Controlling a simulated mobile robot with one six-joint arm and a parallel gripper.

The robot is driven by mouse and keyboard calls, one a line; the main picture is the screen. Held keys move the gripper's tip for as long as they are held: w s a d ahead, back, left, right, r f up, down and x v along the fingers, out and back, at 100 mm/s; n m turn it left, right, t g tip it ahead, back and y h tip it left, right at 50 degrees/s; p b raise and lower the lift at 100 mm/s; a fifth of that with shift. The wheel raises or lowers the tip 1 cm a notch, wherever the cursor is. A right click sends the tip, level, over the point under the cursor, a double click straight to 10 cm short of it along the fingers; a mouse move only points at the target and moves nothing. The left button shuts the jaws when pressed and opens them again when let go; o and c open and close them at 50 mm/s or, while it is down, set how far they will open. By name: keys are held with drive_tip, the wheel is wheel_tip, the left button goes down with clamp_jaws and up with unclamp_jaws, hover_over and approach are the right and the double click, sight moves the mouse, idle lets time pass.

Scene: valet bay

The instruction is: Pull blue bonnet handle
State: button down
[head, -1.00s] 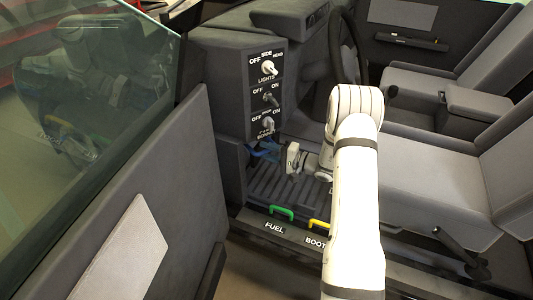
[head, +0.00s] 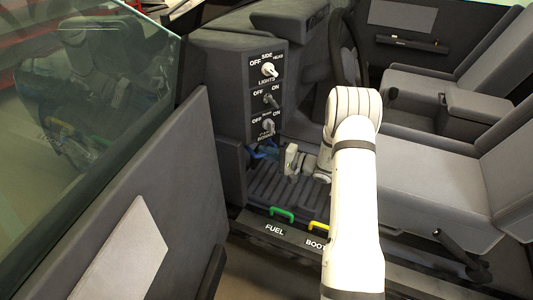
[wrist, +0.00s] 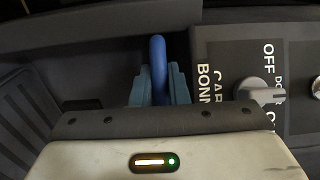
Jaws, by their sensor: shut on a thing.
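The blue bonnet handle (wrist: 158,62) stands upright between the two fingers of my gripper (wrist: 159,82) in the wrist view. The fingers are shut on it, one on each side, and hide its lower part. In the head view my gripper (head: 272,152) reaches low under the switch panel, at the left end of the footwell. The handle is small and hard to tell from the bluish fingers there. A partly hidden label reading "BONN" (wrist: 208,85) sits beside the handle in the wrist view.
The switch panel (head: 281,85) with several knobs rises just above my gripper. A green fuel handle (head: 281,211) and a yellow boot handle (head: 319,224) sit on the sill in front. The open door (head: 150,200) stands at left, the seat (head: 425,180) at right.

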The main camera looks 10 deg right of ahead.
drive_tip(key=shift+s+d+f+b, duration=0.1)
drive_tip(key=shift+s+d+b, duration=0.15)
drive_tip(key=shift+s, duration=0.55)
drive_tip(key=shift+s+d+f+b, duration=0.1)
drive_tip(key=shift+s+d, duration=0.2)
drive_tip(key=shift+s, duration=0.45)
drive_tip(key=c, duration=1.4)
unclamp_jaws()
drive_tip(key=shift+r, duration=0.15)
drive_tip(key=p+v, duration=0.1)
drive_tip(key=v, duration=0.7)
drive_tip(key=shift+p, duration=0.35)
